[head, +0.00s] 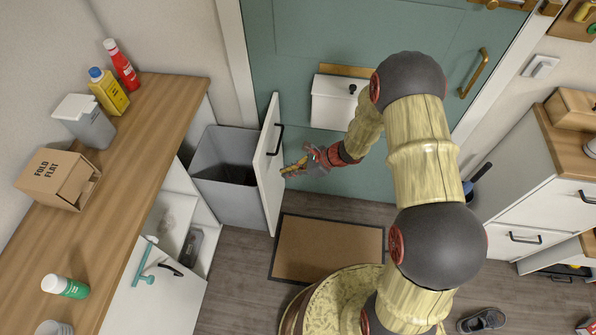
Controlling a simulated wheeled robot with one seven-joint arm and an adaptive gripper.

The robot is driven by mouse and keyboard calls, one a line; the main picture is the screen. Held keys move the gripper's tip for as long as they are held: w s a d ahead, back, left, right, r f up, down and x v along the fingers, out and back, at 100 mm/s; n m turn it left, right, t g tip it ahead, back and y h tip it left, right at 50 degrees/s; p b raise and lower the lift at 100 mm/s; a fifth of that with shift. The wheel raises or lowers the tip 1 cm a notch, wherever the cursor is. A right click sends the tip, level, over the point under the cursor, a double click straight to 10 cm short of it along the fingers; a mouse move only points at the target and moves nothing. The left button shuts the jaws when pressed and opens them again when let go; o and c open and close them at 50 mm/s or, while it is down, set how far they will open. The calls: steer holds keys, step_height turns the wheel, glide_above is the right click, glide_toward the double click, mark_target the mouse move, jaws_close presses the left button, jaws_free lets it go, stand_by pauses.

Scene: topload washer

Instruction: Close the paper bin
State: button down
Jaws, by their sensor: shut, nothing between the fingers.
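A grey pull-out bin (225,203) with a tall white front panel (268,180) stands out from under the wooden counter at the left. It is open at the top, and its inside looks dark. A black handle (276,139) sits on the panel's outer face. My gripper (286,172) is shut and empty, beside the outer face of the panel and lower in the picture than the handle. Its fingertips point left at the panel. I cannot tell whether they touch it.
A brown mat (325,250) lies on the floor near the panel. An open white cabinet (180,220) is below the bin in the picture. A cardboard box (55,180) and bottles stand on the counter (150,130). A white box (333,103) hangs on the teal door.

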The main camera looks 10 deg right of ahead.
mark_target(265, 176)
steer(key=shift+w+a+f+b, duration=0.15)
steer(key=shift+w+a+b, duration=0.1)
steer(key=shift+a, duration=0.55)
steer(key=shift+w+a+f+b, duration=0.1)
steer(key=shift+w+a+b, duration=0.15)
steer(key=shift+a, duration=0.5)
steer(key=shift+w+a+f+b, duration=0.15)
steer(key=shift+w+a, duration=0.15)
steer(key=shift+a, duration=0.5)
steer(key=shift+a, duration=0.1)
steer(key=w+a, duration=0.5)
steer(key=a, duration=0.8)
steer(key=w+a+b, duration=0.1)
steer(key=w+a, duration=0.4)
steer(key=a, duration=0.9)
